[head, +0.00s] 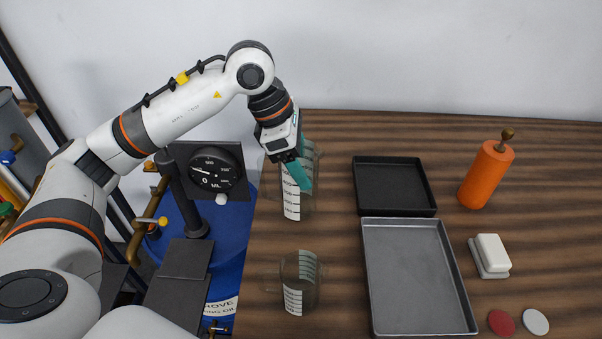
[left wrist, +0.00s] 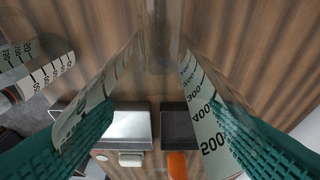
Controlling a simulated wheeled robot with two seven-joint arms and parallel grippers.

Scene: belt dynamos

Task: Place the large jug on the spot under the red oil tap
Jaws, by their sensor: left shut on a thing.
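The large jug (head: 291,202) is clear, with a white measuring scale, at the back left of the wooden table. My left gripper (head: 299,172) reaches down to it from above, its teal fingers shut on it. In the left wrist view the jug's scale (left wrist: 203,108) shows between the fingers. The jug looks roughly upright; I cannot tell whether its base touches the table. A smaller clear jug (head: 298,283) stands nearer, and shows at the left of the wrist view (left wrist: 40,75). I cannot make out the red oil tap or the spot under it. My right gripper is out of view.
A blue drum (head: 228,235) with a dial gauge (head: 215,170) and brass pipes stands left of the table (head: 335,245).

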